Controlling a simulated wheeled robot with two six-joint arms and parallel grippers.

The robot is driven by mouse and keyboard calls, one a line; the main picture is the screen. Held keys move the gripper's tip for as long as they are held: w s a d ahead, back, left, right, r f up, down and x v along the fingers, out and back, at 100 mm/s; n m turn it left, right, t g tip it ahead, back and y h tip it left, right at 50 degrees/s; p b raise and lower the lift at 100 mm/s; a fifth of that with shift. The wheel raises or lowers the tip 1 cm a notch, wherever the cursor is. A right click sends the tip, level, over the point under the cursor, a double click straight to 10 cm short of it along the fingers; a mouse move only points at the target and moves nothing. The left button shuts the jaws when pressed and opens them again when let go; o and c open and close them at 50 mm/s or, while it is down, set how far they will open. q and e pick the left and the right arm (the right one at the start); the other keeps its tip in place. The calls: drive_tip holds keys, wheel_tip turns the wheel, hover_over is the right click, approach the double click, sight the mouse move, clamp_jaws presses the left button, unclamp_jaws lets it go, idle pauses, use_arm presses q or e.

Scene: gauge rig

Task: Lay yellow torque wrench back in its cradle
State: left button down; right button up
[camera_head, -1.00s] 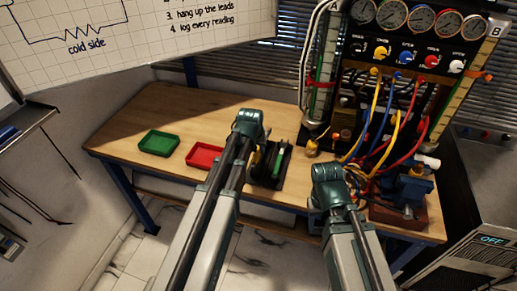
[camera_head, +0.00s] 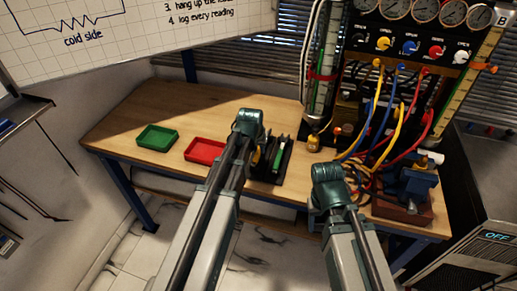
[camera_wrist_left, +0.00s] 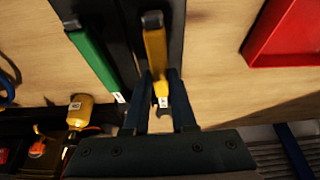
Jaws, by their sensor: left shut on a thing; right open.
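The yellow torque wrench (camera_wrist_left: 156,50) is between the fingers of my left gripper (camera_wrist_left: 160,88), which is shut on it. In the left wrist view it lies over or along the black cradle (camera_wrist_left: 115,42); I cannot tell whether it rests in it. A green wrench (camera_wrist_left: 94,60) lies in the cradle beside it, to the left. In the head view the cradle (camera_head: 285,168) is just right of my left gripper (camera_head: 247,125), whose arm hides most of the yellow wrench. My right gripper (camera_head: 326,178) is open and empty near the bench's front edge, its fingers mostly hidden.
A red tray (camera_head: 205,150) and a green tray (camera_head: 157,138) stand left of the cradle. The gauge panel (camera_head: 420,40) with hanging coloured leads is at the back right. A blue vise (camera_head: 412,185) stands at the right. The bench's back left is clear.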

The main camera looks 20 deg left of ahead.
use_arm(q)
drive_tip(key=shift+f+b, duration=0.8)
idle(0.4)
drive_tip(key=c, duration=0.7)
unclamp_jaws()
drive_tip(key=shift+o, duration=0.2)
drive_tip(key=shift+r, duration=0.1)
drive_tip(key=p+v, duration=1.2)
drive_tip(key=v, duration=0.1)
drive_tip(key=shift+s+r+p, duration=0.15)
drive_tip(key=shift+r+p, duration=0.2)
drive_tip(key=shift+p, duration=0.05)
